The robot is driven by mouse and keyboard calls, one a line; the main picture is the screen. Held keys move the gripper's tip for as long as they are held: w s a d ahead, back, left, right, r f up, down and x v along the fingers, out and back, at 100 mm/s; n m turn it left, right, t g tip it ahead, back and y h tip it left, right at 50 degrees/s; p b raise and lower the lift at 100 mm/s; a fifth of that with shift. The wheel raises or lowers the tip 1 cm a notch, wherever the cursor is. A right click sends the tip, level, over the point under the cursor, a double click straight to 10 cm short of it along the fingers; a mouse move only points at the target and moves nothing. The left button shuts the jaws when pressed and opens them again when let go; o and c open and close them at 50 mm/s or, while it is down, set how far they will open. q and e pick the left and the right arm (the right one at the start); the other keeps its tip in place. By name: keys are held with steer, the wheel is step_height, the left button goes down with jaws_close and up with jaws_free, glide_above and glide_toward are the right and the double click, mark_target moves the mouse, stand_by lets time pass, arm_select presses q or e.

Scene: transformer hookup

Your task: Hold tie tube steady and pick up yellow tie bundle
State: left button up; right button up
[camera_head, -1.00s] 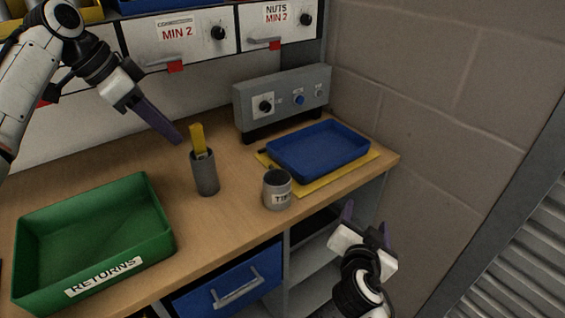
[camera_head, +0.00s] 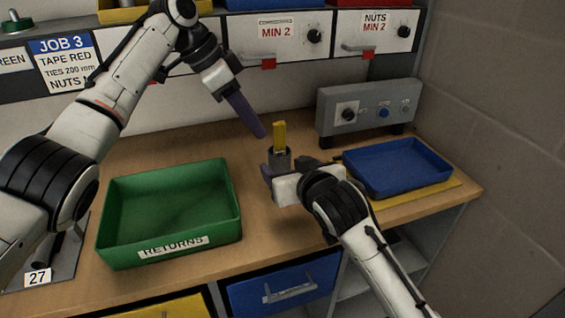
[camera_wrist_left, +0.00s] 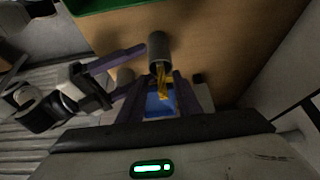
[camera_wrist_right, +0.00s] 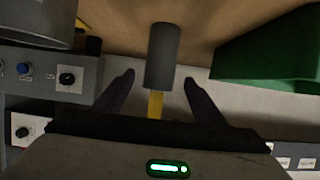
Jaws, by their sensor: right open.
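The grey tie tube (camera_head: 279,158) stands upright on the bench with the yellow tie bundle (camera_head: 280,136) sticking out of its top. My left gripper (camera_head: 262,134) points down just left of the bundle in the head view. In the left wrist view its fingers are open, and the bundle (camera_wrist_left: 163,82) shows between them, with the tube (camera_wrist_left: 159,50) beyond the tips. My right gripper (camera_wrist_right: 158,78) is open, with the tube (camera_wrist_right: 163,52) between and beyond its fingertips. Contact with the tube cannot be told. In the head view my right gripper hides the tube's lower part.
A green returns bin (camera_head: 170,208) stands left of the tube. A blue tray (camera_head: 398,165) lies on a yellow mat (camera_head: 440,190) at the right. A grey control box (camera_head: 368,105) stands behind it.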

mark_target(275, 157)
steer(key=x, duration=0.9)
steer(key=shift+w+a+f, duration=0.1)
steer(key=shift+w, duration=0.15)
steer(key=c, duration=1.1)
